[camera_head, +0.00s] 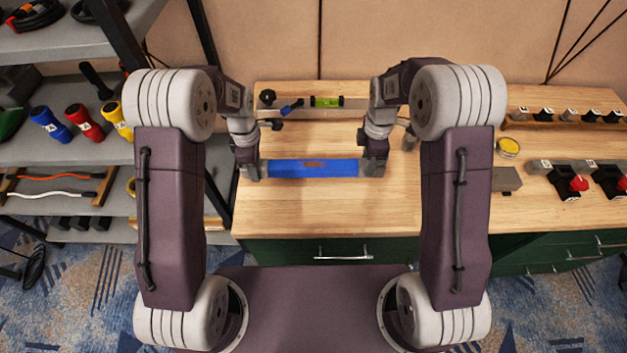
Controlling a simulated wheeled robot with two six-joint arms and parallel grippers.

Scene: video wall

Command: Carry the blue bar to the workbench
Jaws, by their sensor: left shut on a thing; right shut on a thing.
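The blue bar (290,168) lies level across the picture over the front part of the wooden workbench (300,215). It has grey ends and a brownish mark in its middle. My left gripper (250,170) is shut on its left end. My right gripper (373,165) is shut on its right end. The fingers cover parts of both ends. I cannot tell whether the bar touches the bench top or is held just above it.
A spirit level (327,101) lies behind the bar, with a small blue-and-black item (291,107) by it. A yellow tin (508,146), a grey block (507,180) and red-handled clamps (578,183) are at right. A grey shelf (70,150) with coloured torches stands left. The bench front is clear.

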